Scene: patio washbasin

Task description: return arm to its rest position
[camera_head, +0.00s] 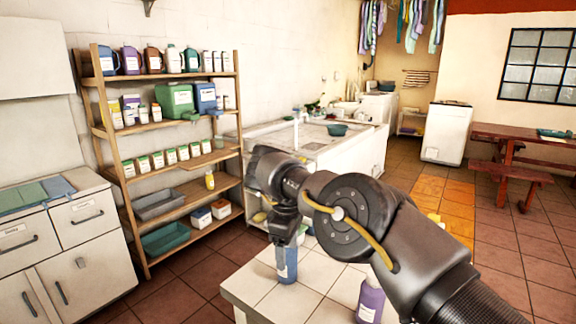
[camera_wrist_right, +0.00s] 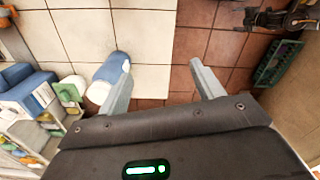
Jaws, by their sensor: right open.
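My right arm reaches in from the lower right of the head view. Its gripper (camera_head: 289,238) points down over the white tiled table (camera_head: 247,291), close to a blue bottle (camera_head: 287,266). The wrist view shows the right gripper's two fingers (camera_wrist_right: 160,70) spread apart, with nothing between them but tabletop and floor behind. My left gripper is not in view.
A purple bottle (camera_head: 370,299) stands on the table beside my forearm. A wooden shelf (camera_head: 128,171) with bottles, canisters and bins stands left, next to a white cabinet (camera_head: 88,263). A washbasin counter (camera_head: 350,153) is behind. Tiled floor (camera_head: 505,247) is open at right.

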